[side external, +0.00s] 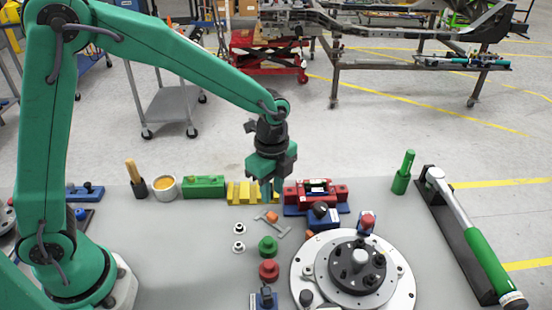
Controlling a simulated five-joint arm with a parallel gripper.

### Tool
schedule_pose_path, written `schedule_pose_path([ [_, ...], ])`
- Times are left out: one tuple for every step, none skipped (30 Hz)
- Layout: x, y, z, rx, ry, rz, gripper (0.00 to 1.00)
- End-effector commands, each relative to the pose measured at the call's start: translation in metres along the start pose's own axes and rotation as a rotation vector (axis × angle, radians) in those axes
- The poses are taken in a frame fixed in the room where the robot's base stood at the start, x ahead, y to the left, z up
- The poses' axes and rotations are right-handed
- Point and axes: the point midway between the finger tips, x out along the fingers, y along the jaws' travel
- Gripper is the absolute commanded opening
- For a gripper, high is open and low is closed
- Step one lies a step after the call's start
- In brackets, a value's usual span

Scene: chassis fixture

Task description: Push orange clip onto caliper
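A small orange part (272,217), likely the orange clip, lies on the grey table beside or on a thin grey bracket (263,221). A red body (318,191) on a blue base (296,210) stands to its right and looks like the caliper, though I cannot be sure. My gripper (267,196) points down just above and behind the orange part, left of the red body. It looks apart from both. Its fingertips are small and seen edge-on, so their gap is unclear.
A round metal hub plate (399,279) fills the front right. Green (268,245) and red (269,270) round parts stand left of it. Yellow blocks (240,193), a green block (204,187) and a cup (165,188) line the back. A torque wrench (476,246) lies at right.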

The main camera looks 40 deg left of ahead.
Motion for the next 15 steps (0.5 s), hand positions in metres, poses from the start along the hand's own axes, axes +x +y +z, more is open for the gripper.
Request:
schedule_pose_path([
  [0.002, 0.000, 0.000, -0.001, 0.000, 0.001, 0.27],
  [0.003, 0.000, 0.000, -0.001, 0.000, 0.001, 0.27],
  [0.005, 0.000, 0.000, -0.001, 0.000, 0.001, 0.27],
  [0.007, 0.000, 0.000, -0.001, 0.000, 0.001, 0.27],
  [0.009, 0.000, 0.000, -0.001, 0.000, 0.001, 0.27],
  [0.012, 0.000, 0.000, -0.001, -0.001, 0.002, 0.27],
  [0.014, 0.000, 0.000, -0.002, -0.001, 0.002, 0.27],
  [0.017, 0.000, 0.000, -0.002, -0.001, 0.002, 0.27],
  [0.020, 0.000, 0.000, -0.002, -0.001, 0.002, 0.27],
  [0.023, 0.001, 0.000, -0.002, -0.001, 0.002, 0.27],
  [0.026, 0.001, 0.000, -0.002, -0.001, 0.002, 0.27],
  [0.030, 0.000, 0.000, -0.002, -0.001, 0.002, 0.27],
  [0.033, 0.001, 0.000, -0.002, -0.001, 0.002, 0.27],
  [0.036, 0.001, 0.000, -0.002, -0.001, 0.003, 0.27],
  [0.041, 0.001, 0.000, -0.002, -0.001, 0.003, 0.27],
])
